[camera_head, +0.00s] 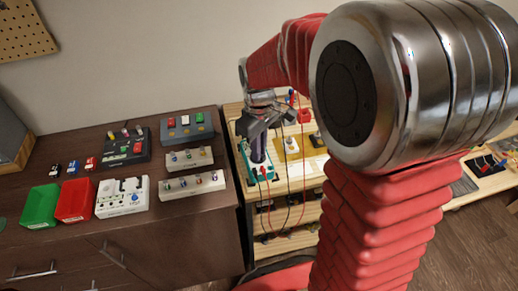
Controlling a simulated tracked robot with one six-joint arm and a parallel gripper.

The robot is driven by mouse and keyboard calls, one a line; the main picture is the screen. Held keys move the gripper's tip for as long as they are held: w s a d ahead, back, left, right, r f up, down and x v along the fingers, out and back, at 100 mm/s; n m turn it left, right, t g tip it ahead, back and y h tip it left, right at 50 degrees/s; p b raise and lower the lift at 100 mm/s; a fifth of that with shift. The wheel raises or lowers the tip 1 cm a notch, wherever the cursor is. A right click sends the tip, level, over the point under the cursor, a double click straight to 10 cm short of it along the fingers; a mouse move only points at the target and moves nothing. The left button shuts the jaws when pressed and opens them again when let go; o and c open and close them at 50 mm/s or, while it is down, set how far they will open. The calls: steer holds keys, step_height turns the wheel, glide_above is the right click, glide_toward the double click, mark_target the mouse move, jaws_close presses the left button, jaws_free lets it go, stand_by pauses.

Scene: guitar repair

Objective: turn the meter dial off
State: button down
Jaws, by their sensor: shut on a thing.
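The meter (246,172) is a teal device at the left end of the light wooden bench, with a red lead and a black lead running from its front edge. My gripper (259,157) reaches down over the meter from above. It is shut at the dial, in the middle of the meter. The fingers and a dark upright shape cover the dial, so its pointer and setting cannot be read. The contact itself is too small to see clearly.
The dark cabinet on the left carries a green bin (40,206), a red bin (75,200), a white panel (122,197) and several switch boxes. Yellow and dark devices stand right of the meter. The leads hang down past the shelves. My arm blocks the right side.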

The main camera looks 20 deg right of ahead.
steer(key=shift+m, duration=0.3)
steer(key=shift+a+m, duration=0.15)
steer(key=shift+m, duration=2.95)
steer(key=c, duration=1.8)
jaws_free()
steer(key=shift+c, duration=0.2)
step_height(320, 180, up, 14)
steer(key=shift+f, duration=0.15)
